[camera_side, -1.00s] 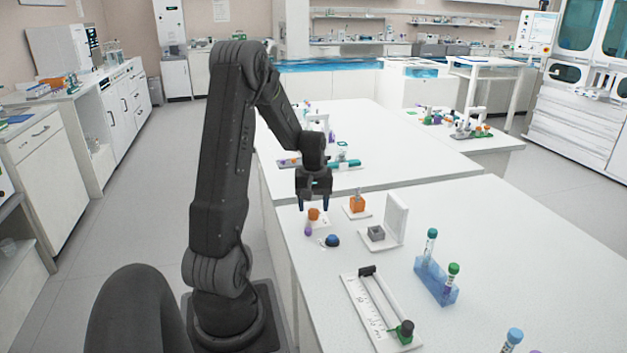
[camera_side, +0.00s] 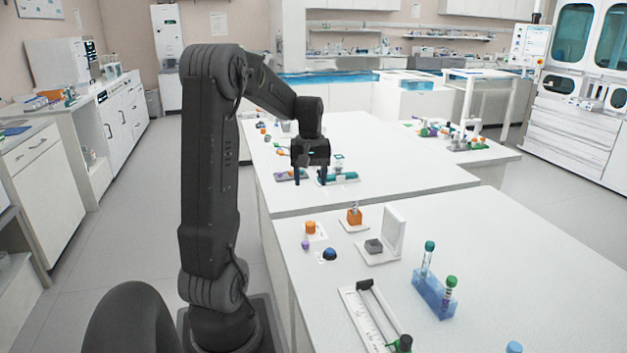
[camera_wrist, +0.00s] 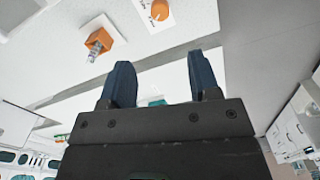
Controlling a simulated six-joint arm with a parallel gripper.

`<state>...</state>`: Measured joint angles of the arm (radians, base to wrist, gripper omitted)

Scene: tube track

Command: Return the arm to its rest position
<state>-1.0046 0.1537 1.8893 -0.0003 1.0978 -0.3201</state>
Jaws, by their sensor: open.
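My gripper (camera_side: 311,176) hangs in the air above the white bench in the side view, fingers pointing down. In the wrist view my gripper (camera_wrist: 165,85) shows two dark blue fingers spread apart with nothing between them. My dark arm stands upright at the left of the bench, its forearm sloping down to the right. No task object is held.
Small items lie on the farther bench. The air around my gripper looks free.

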